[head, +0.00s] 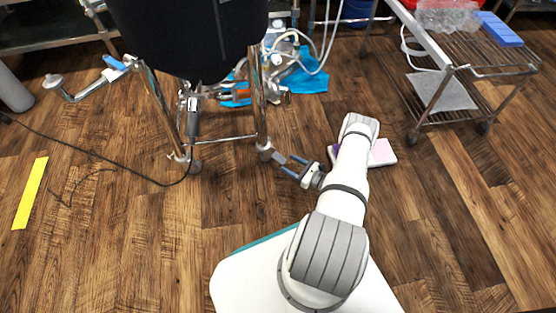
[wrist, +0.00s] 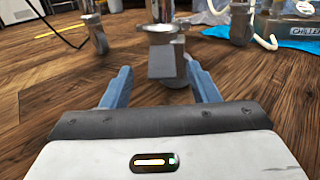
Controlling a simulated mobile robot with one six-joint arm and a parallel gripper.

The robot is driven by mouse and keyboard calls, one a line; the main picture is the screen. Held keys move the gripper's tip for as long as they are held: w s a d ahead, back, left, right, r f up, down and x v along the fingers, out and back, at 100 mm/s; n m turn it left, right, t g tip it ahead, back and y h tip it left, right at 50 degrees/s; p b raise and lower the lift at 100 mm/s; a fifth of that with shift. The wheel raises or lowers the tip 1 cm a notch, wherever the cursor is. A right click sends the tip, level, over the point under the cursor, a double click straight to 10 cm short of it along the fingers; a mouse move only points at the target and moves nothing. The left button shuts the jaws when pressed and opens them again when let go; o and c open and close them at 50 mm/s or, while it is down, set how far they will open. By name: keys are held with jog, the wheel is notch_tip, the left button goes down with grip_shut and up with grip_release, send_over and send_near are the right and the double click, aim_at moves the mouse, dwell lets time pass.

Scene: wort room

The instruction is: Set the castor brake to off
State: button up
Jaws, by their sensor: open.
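The castor (head: 265,153) is at the foot of the near right leg of a black-wrapped vessel on a metal frame. A small grey brake pedal (head: 279,158) sticks out from it toward my gripper (head: 293,166). In the wrist view the pedal (wrist: 165,64) hangs below the castor's metal mount (wrist: 162,34), between my two blue-grey fingers in the picture. My gripper is open and low over the floor, just short of the pedal. I see no clear contact. The pedal hides part of the wheel.
The black vessel (head: 195,35) stands above the castor, with another castor (head: 187,163) to the left. A black cable (head: 95,155) lies on the wooden floor. A wire-shelf cart (head: 470,60) stands at right. A blue cloth (head: 305,78) lies behind. A pale pad (head: 382,152) lies beside my arm.

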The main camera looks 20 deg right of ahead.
aim_at(281, 160)
jog(key=shift+f+h, duration=0.3)
jog(key=shift+f, duration=0.25)
jog(key=shift+w+a, duration=0.25)
jog(key=shift+w, duration=0.05)
jog(key=b+x, duration=0.2)
jog(key=x, duration=0.4)
jog(key=shift+w+r, duration=0.15)
jog(key=shift+w, duration=0.1)
jog(key=shift+c, duration=0.4)
jog(key=c, duration=0.9)
